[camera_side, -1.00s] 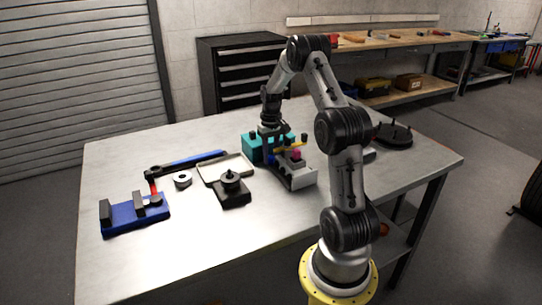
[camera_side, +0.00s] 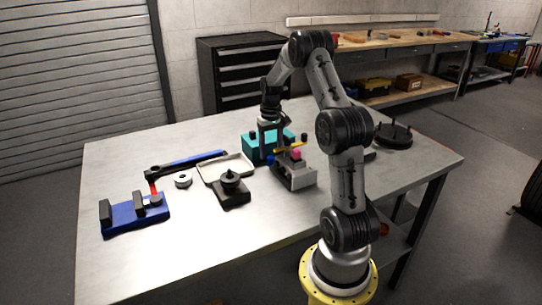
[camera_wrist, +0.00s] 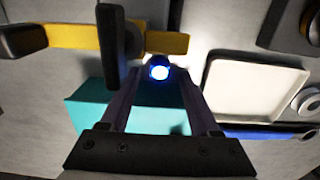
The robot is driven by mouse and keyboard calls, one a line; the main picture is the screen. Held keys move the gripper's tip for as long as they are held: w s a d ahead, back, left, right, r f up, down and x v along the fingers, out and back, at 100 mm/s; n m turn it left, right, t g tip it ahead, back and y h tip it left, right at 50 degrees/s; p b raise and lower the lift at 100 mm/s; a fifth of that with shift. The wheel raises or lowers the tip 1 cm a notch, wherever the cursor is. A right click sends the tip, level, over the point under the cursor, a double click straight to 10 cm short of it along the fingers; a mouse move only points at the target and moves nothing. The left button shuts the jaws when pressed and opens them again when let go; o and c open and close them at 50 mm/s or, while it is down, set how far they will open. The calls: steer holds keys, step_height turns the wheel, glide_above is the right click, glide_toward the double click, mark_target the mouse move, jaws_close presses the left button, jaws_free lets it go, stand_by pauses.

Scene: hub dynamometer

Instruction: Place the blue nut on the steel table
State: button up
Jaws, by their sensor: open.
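The blue nut (camera_side: 270,160) sits at the left end of a grey block-like fixture (camera_side: 300,180) in the side view. In the wrist view the blue nut (camera_wrist: 159,70) shows its bright top between the far ends of my fingers. My gripper (camera_side: 272,150) is open, pointing down above that end of the fixture, and it also shows in the wrist view (camera_wrist: 160,80). Whether a finger touches the nut cannot be told. The steel table (camera_side: 130,265) carries everything and is bare along its front.
A yellow bar (camera_side: 290,149) and a pink knob (camera_side: 296,154) are on the fixture. A teal box (camera_side: 254,143) stands just behind. A shallow tray (camera_side: 222,167), a black stand (camera_side: 232,192) and a blue vise-like base (camera_side: 135,215) lie to the left.

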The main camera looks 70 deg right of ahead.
mark_target(271, 157)
step_height(271, 157, up, 9)
steer(key=w+a+r+n+t, duration=0.1)
steer(key=a+r, duration=0.2)
steer(key=a, duration=0.4)
steer(key=a+r+n+h, duration=0.1)
steer(key=a+r+n, duration=0.15)
steer(key=a, duration=0.35)
steer(key=w+a+r+t, duration=0.1)
steer(key=a+r, duration=0.3)
steer(key=a, duration=0.3)
steer(key=s+a+f+n+t+y, duration=0.1)
steer(key=s+a+n+t, duration=0.2)
steer(key=s+a, duration=1)
steer(key=a+n, duration=0.2)
steer(key=a, duration=0.2)
steer(key=shift+a+f+t, duration=0.2)
steer(key=shift+f+t, duration=0.1)
steer(key=shift+f, duration=0.1)
